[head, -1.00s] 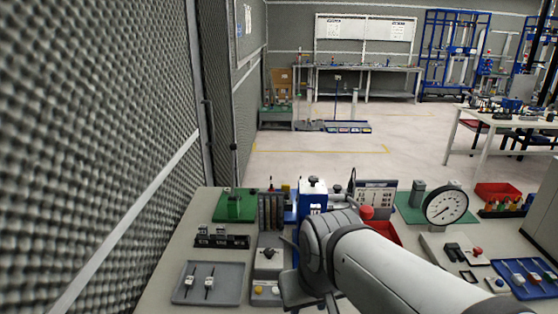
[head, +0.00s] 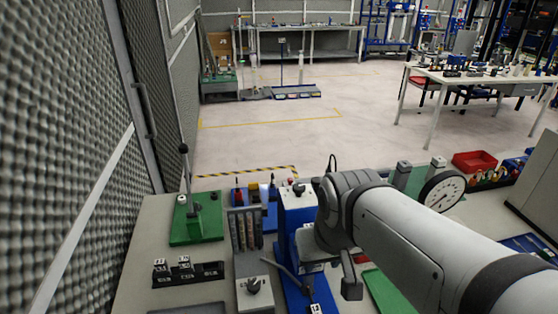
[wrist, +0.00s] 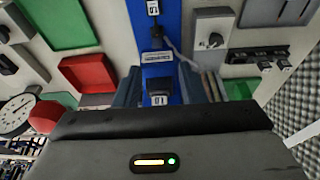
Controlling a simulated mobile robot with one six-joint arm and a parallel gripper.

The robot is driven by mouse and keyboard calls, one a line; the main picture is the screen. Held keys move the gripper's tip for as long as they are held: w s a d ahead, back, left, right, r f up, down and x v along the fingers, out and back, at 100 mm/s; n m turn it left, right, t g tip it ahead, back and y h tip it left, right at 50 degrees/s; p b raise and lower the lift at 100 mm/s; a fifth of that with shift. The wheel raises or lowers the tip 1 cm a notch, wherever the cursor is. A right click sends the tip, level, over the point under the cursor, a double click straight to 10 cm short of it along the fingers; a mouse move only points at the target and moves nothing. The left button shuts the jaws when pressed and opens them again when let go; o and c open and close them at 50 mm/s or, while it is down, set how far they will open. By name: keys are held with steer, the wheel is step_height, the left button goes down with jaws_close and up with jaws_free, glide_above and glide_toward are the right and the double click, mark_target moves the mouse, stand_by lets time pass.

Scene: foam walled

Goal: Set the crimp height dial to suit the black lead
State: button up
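A dark knob (head: 253,286) with a pointer sits on a grey box, left of the blue press (head: 286,245). It also shows in the wrist view (wrist: 214,40), upper right; its setting is too small to read. My gripper (wrist: 165,88) is at the front of the press, its two dark fingers apart with empty space between. A black block with a white label (wrist: 158,98) on the blue base shows between and beyond them. In the head view the arm hides most of my gripper. I cannot make out the black lead; only the grey tray's edge (head: 188,310) shows.
A black rack of labelled pieces (head: 188,273) stands left of the knob. A green plate with an upright lever (head: 196,220) is behind it. A round gauge (head: 442,190) and red bin (head: 474,162) are to the right. A foam wall runs along the left.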

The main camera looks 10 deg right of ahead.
steer(key=shift+o, duration=0.8)
steer(key=shift+w+r, duration=0.1)
steer(key=shift+w, duration=0.05)
steer(key=shift+o, duration=0.7)
steer(key=w+d+r+m+g+p, duration=0.1)
steer(key=w+r+m, duration=0.4)
steer(key=w, duration=0.3)
steer(key=shift+w+r+m, duration=0.3)
steer(key=shift+w+r, duration=0.05)
steer(key=shift+r, duration=0.05)
step_height(320, 180, up, 3)
steer(key=m+g+p, duration=0.2)
steer(key=m, duration=0.6)
glide_above(299, 186)
steer(key=shift+s+r, duration=0.2)
steer(key=shift+s, duration=0.1)
steer(key=shift+w, duration=0.3)
steer(key=shift+w+f, duration=0.1)
steer(key=shift+f, duration=0.25)
step_height(299, 186, down, 7)
steer(key=shift+p, duration=0.45)
